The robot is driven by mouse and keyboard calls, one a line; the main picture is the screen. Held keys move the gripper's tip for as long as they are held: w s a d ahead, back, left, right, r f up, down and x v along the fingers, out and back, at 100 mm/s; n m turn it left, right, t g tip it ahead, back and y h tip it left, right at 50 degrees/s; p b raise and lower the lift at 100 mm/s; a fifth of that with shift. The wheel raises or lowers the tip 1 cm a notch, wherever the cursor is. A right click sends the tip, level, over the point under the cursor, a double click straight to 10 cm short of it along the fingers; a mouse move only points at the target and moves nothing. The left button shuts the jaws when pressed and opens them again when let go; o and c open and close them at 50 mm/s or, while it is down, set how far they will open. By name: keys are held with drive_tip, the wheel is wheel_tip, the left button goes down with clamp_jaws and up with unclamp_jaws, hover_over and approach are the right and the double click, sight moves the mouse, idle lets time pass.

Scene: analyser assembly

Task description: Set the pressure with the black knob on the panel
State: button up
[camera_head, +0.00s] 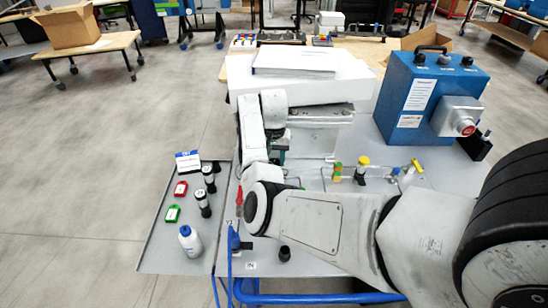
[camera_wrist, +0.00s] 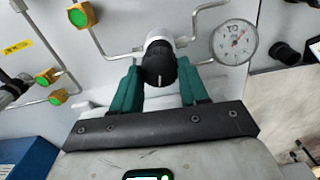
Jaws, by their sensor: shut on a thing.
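The black knob (camera_wrist: 160,66) with a white pointer line sits on a white-and-silver fitting in the wrist view. My gripper (camera_wrist: 160,78) has its green fingers on both sides of the knob and is shut on it. A round white pressure gauge (camera_wrist: 235,42) with a thin needle is on the panel (camera_wrist: 120,18) just right of the knob; its reading is too small to tell. In the head view my gripper (camera_head: 281,148) is mostly hidden by my arm, and the gripped knob cannot be seen.
Thin metal pipes and green-and-brass fittings (camera_wrist: 80,15) lie around my fingers. A blue box (camera_head: 425,100) with a red button stands right on the panel. A yellow-topped valve (camera_head: 362,165) is nearby.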

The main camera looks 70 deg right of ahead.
drive_tip(key=m, duration=0.3)
drive_tip(key=shift+m, duration=0.4)
drive_tip(key=m, duration=0.3)
drive_tip(key=shift+m+p, duration=0.3)
drive_tip(key=shift+p, duration=0.05)
drive_tip(key=m, duration=0.3)
drive_tip(key=shift+m, duration=0.3)
drive_tip(key=m, duration=0.4)
drive_tip(key=m+b, duration=0.1)
drive_tip(key=m, duration=0.4)
drive_tip(key=m+b, duration=0.1)
drive_tip(key=m, duration=0.3)
drive_tip(key=shift+a+m+b, duration=0.1)
drive_tip(key=shift+m+b, duration=0.2)
drive_tip(key=shift+m, duration=0.1)
